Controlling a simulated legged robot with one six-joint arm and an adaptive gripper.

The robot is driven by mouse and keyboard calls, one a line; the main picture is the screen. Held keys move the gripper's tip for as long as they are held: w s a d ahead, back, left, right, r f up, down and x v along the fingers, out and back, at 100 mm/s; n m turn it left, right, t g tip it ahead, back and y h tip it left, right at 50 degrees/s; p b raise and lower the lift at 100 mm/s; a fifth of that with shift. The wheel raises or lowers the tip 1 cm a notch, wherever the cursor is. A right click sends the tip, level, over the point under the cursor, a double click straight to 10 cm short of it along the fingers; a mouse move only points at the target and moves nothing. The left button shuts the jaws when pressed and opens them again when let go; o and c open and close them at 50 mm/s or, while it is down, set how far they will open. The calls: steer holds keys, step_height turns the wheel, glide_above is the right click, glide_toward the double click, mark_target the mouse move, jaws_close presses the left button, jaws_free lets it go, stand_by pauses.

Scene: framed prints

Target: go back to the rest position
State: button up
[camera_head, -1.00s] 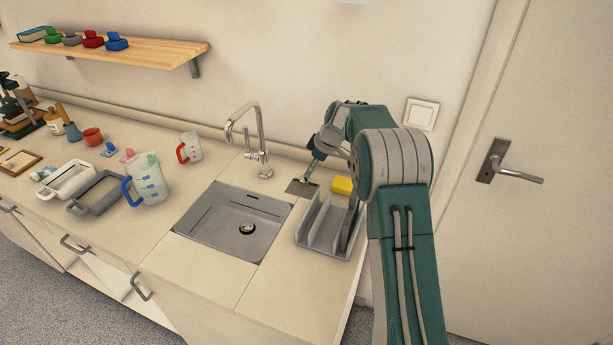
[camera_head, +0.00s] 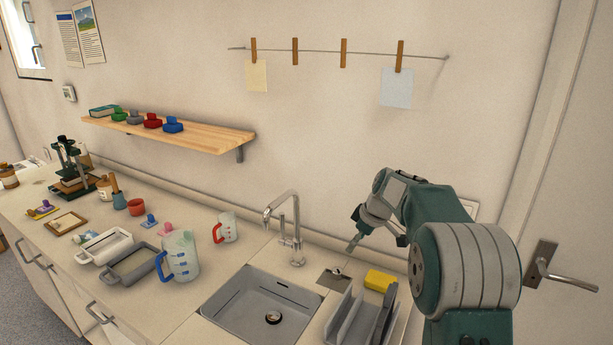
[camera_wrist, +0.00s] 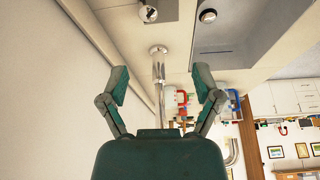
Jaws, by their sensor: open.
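My gripper (camera_head: 356,234) is at the end of my green and grey arm, at the right of the head view. It hangs in the air above the counter, to the right of the tap (camera_head: 291,225). In the wrist view my gripper (camera_wrist: 160,84) has its two green fingers spread wide. Nothing is held between them. The tap's column (camera_wrist: 159,75) shows in the gap, beyond the fingers. A small dark grey plate with a shiny metal piece (camera_head: 334,279) lies on the counter below the gripper, apart from it.
The grey sink (camera_head: 240,307), dish rack (camera_head: 345,318) and yellow sponge (camera_head: 379,280) are below the arm. Measuring jugs (camera_head: 181,257) and trays (camera_head: 103,246) stand to the left. A wooden shelf (camera_head: 190,135) and a line with clipped papers (camera_head: 345,52) are on the wall. A door is at right.

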steer(key=s+a+r+m+t+h, duration=0.1)
steer(key=s+a+r+m, duration=0.15)
steer(key=s+r, duration=0.5)
steer(key=s+a+r+m+h, duration=0.1)
steer(key=s+r+m, duration=0.25)
steer(key=s, duration=0.75)
steer(key=s+f+m+t+h, duration=0.1)
steer(key=s+f+m+t, duration=0.1)
steer(key=s, duration=1.8)
steer(key=shift+s+f+m, duration=0.3)
steer(key=shift+f+m, duration=0.15)
steer(key=shift+m, duration=0.75)
steer(key=shift+c, duration=0.3)
